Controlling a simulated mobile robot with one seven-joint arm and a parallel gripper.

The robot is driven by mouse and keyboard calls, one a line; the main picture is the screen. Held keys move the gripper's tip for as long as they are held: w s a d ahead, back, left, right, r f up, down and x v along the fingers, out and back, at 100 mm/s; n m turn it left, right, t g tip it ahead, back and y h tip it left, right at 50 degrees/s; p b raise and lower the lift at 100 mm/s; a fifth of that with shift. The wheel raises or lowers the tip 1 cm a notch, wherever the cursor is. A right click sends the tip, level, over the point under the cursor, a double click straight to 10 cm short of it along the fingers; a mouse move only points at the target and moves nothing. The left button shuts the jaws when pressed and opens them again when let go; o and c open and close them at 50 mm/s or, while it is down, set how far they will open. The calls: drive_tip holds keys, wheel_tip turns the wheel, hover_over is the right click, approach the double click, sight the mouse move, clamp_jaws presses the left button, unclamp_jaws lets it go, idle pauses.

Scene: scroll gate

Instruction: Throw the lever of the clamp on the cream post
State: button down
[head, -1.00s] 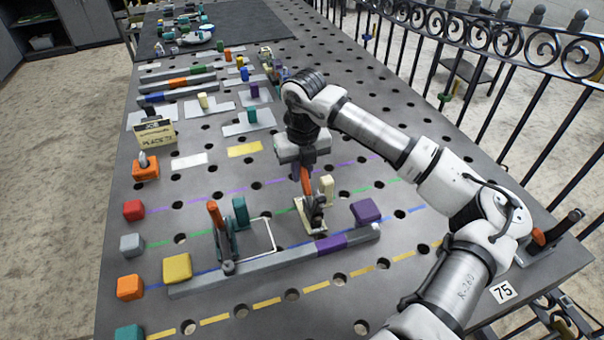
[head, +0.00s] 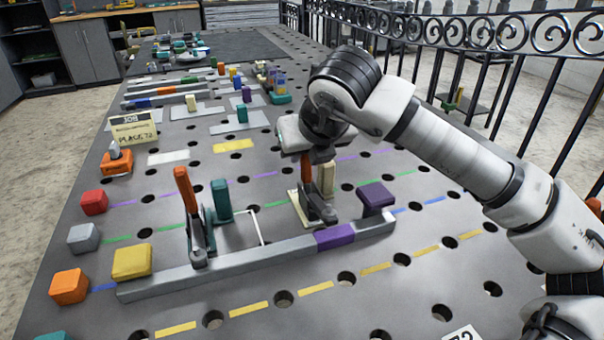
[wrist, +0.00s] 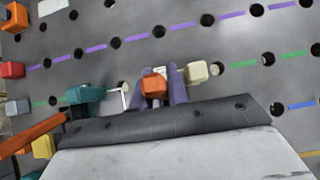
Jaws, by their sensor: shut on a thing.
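The cream post (head: 327,176) stands upright near the middle of the table; in the wrist view it shows (wrist: 196,72) just right of my fingers. Its clamp (head: 315,207) stands beside it, to the left and nearer, on a pale base, with its orange lever (head: 306,172) pointing about upright. My gripper (head: 308,155) is above the clamp, pointing down, shut on the lever's upper end. In the wrist view the lever's orange end (wrist: 154,84) sits between my two purple-looking fingers (wrist: 162,88). The fingertips are partly hidden in the head view.
A second clamp with an orange lever (head: 187,190) stands at the left beside a teal post (head: 222,201). A grey bar (head: 260,257) with a purple section runs along the front. A purple block (head: 376,196) is at the right, a yellow block (head: 132,262) at the left. A railing runs along the right.

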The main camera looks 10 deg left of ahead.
drive_tip(key=shift+s+d+t+y+b, duration=0.25)
drive_tip(key=shift+s+t+y+b, duration=0.2)
drive_tip(key=shift+b, duration=1)
drive_tip(key=shift+r, duration=0.1)
drive_tip(key=c, duration=1.4)
unclamp_jaws()
drive_tip(key=shift+o, duration=0.2)
drive_tip(key=v, duration=1.4)
drive_tip(key=shift+s, duration=0.1)
